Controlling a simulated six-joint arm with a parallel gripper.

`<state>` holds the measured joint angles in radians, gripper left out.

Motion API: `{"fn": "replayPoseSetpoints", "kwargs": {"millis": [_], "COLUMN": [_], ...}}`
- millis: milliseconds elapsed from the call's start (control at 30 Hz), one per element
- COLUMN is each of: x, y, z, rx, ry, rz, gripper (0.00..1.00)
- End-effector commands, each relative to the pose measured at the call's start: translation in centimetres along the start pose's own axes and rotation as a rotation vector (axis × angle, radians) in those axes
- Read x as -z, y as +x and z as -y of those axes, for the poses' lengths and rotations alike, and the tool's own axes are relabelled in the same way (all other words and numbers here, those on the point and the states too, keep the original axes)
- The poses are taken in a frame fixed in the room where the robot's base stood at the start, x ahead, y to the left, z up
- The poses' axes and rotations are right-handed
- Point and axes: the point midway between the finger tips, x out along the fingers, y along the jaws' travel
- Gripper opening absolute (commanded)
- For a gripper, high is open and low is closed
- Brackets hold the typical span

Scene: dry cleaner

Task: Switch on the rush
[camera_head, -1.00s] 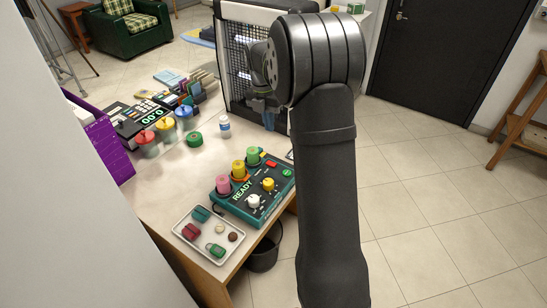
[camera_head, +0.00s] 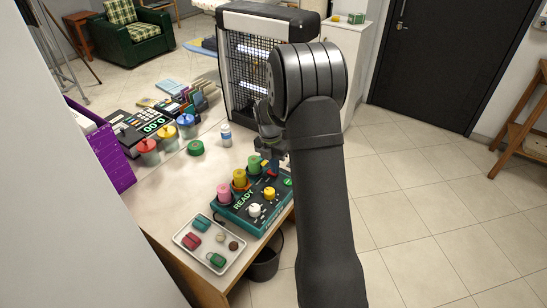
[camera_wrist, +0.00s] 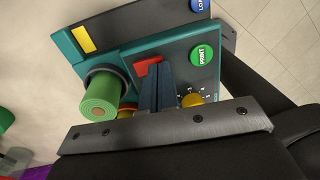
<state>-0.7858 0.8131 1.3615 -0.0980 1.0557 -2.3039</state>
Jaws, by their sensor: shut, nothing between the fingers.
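A teal control box (camera_head: 240,215) with a lit "READY" display stands near the table's front right edge. In the wrist view, a red switch (camera_wrist: 147,70) sits on its panel between a green spool (camera_wrist: 101,100) and a green "PRINT" button (camera_wrist: 202,54). No label for the rush is readable, and I cannot tell the switch's position. My gripper (camera_head: 272,174) is over the back right part of the box. In the wrist view, its shut, empty fingers (camera_wrist: 160,68) are right beside the red switch and partly cover it. I cannot tell whether they touch it.
Pink (camera_head: 224,193) and yellow (camera_head: 240,179) spools stand along the box, with white (camera_head: 254,210) and yellow (camera_head: 269,194) knobs on the panel. A tray (camera_head: 183,238) with small items lies in front.

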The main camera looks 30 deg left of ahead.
Motion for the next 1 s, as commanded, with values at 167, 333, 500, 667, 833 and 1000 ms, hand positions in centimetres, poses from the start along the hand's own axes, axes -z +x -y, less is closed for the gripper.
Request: {"fn": "replayPoseSetpoints", "kwargs": {"millis": [167, 333, 500, 667, 833, 1000], "x": [0.0, 0.0, 0.0, 0.0, 0.0, 0.1], "y": [0.3, 0.3, 0.8, 0.8, 0.7, 0.4], "z": [0.0, 0.0, 0.1, 0.1, -0.2, -1.0], "rx": [0.0, 0.0, 0.0, 0.001, 0.002, 0.0], "ry": [0.0, 0.0, 0.0, 0.0, 0.0, -0.001], "rz": [0.0, 0.0, 0.0, -0.001, -0.001, 0.0], "gripper": [0.0, 0.0, 0.0, 0.0, 0.0, 0.0]}}
